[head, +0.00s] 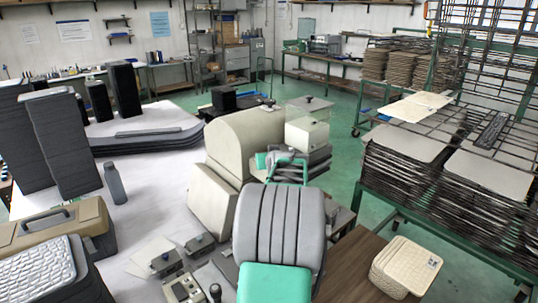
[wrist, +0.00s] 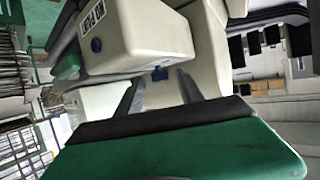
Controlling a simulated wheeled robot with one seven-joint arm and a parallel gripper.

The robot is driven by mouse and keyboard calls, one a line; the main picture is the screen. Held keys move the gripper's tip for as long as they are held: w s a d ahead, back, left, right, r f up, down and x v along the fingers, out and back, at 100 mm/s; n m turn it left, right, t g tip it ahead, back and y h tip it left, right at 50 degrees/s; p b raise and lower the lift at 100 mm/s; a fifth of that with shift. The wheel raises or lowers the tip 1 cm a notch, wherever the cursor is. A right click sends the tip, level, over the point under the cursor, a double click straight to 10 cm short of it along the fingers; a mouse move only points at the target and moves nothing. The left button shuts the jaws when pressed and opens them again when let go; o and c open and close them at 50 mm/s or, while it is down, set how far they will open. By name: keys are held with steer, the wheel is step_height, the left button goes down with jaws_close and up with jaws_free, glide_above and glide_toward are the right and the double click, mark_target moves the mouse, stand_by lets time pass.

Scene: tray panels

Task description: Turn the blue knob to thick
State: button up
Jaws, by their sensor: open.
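A second round blue knob (wrist: 96,45) is on the machine's face near a dark-lettered label (wrist: 90,20). I cannot read any thick or thin marking, nor the knob's pointer. My gripper (wrist: 159,78) is open and empty, its two grey fingers apart and pointing at the machine. Whether they touch the knob is unclear. In the head view, the cream machine (head: 243,130) stands beyond my arm, which hides its near parts; no blue knob shows there.
A pale table (head: 150,200) on the left holds dark stacks, a grey bottle (head: 115,183) and small control boxes (head: 168,263). A clear-sided box (head: 307,130) stands right of the machine. Racks of trays (head: 410,170) fill the right. Green floor (head: 350,155) lies between.

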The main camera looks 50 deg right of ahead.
jaws_close()
stand_by(0.4)
